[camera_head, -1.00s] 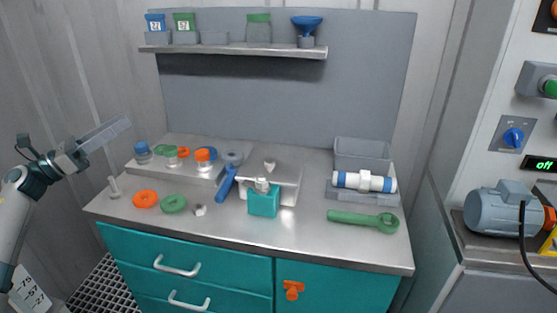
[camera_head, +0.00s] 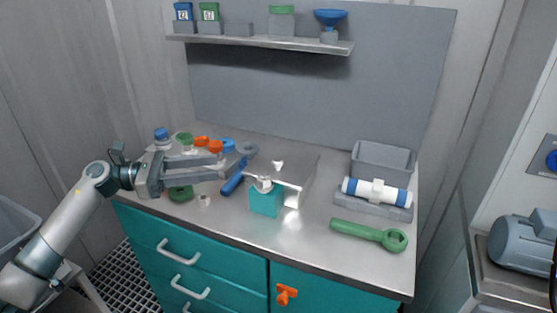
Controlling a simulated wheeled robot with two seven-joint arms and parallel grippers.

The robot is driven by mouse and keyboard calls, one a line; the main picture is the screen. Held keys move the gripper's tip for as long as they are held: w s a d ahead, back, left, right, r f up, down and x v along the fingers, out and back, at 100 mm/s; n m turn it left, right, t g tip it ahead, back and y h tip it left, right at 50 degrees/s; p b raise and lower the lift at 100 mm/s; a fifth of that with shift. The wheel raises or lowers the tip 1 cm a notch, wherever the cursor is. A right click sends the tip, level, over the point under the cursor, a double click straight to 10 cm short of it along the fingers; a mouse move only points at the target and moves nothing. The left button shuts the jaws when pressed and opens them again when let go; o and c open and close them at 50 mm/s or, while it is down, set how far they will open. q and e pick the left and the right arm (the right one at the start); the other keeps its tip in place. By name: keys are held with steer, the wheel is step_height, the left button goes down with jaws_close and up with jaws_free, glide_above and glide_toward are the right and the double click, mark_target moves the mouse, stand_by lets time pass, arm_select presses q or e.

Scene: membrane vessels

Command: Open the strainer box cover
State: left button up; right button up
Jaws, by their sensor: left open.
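A silver metal box (camera_head: 308,176) stands in the middle of the steel counter, with a teal block (camera_head: 265,201) at its front. I take it to be the strainer box; its lid line is too small to make out. A light metal fitting (camera_head: 264,182) sits on top of the teal block, and a blue handle (camera_head: 232,184) lies to its left. My left gripper (camera_head: 236,165) reaches in from the left over the counter, fingers apart and empty, with its tips left of the box and near the blue handle. It partly hides the rings behind it. My right gripper is not in view.
A green wrench (camera_head: 368,234) lies at the counter's front right. Behind it are a grey bin (camera_head: 383,160) and a white-and-blue cylinder (camera_head: 377,192) on a cradle. A shelf (camera_head: 265,43) hangs above.

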arm_select(q)
steer(key=p, duration=0.3)
glide_toward(277, 159)
steer(key=x, duration=0.3)
steer(key=shift+d+r, duration=0.1)
steer(key=shift+d, duration=0.15)
steer(key=p+x, duration=0.1)
steer(key=x, duration=0.4)
steer(key=shift+w+d+f, duration=0.1)
steer(key=shift+d, duration=0.3)
steer(key=shift+w+d+f, duration=0.1)
steer(key=shift+d+f, duration=0.05)
steer(key=shift+d, duration=0.2)
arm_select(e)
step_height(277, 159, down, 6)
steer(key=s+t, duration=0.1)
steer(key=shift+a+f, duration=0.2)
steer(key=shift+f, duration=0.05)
arm_select(q)
jaws_close()
